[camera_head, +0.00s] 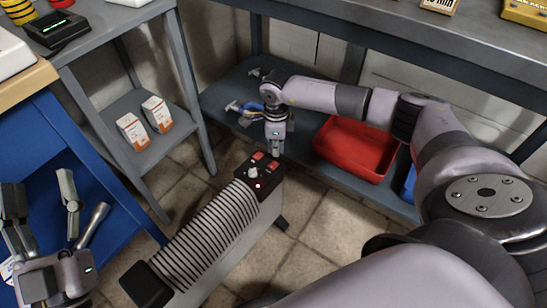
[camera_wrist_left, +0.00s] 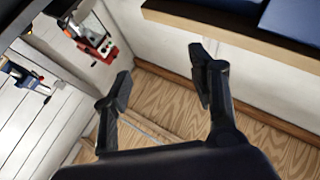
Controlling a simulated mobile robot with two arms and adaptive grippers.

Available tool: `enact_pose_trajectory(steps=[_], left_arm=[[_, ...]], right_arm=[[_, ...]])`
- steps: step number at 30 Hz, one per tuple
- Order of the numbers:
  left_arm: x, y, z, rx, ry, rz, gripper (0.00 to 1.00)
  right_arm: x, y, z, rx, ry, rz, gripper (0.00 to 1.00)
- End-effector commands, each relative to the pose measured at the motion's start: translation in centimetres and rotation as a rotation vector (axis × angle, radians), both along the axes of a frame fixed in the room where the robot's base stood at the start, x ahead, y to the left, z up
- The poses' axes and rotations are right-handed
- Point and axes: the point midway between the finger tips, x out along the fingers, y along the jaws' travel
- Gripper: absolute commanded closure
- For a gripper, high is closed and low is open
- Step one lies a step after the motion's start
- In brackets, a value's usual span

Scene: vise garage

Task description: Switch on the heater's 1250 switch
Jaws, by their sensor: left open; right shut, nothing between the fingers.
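The heater (camera_head: 203,232) stands on the tiled floor in the head view, with pale ribs and a black control panel (camera_head: 263,187) at its far end. The panel has two red switches (camera_head: 258,156), a pale knob (camera_head: 252,172) and a glowing red light (camera_head: 257,186). The switch labels are too small to read. My right gripper (camera_head: 276,150) is shut and empty, pointing down close to the panel's far edge; contact cannot be told. My left gripper (camera_head: 41,197) is open and empty at the lower left, far from the heater; its spread fingers also show in the left wrist view (camera_wrist_left: 160,88).
A red bin (camera_head: 357,148) sits on the low shelf behind my right arm. A grey side table (camera_head: 150,130) with two small boxes (camera_head: 145,121) stands left of the heater. A blue cabinet (camera_head: 95,165) is near my left gripper. Floor right of the heater is clear.

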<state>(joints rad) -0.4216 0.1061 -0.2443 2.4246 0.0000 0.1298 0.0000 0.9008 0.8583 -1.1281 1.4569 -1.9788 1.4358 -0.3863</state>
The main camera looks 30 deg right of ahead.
Motion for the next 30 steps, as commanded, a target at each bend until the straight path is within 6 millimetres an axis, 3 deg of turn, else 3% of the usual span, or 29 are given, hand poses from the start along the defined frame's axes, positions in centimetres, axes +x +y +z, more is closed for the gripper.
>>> enact_pose_trajectory(steps=[30], left_arm=[[2.4, 0.5, -7.5, 0.119, 0.432, 0.025, 0.46]], right_arm=[[0.0, 0.0, 2.4, 0.0, 0.0, 0.0, 1.0]])
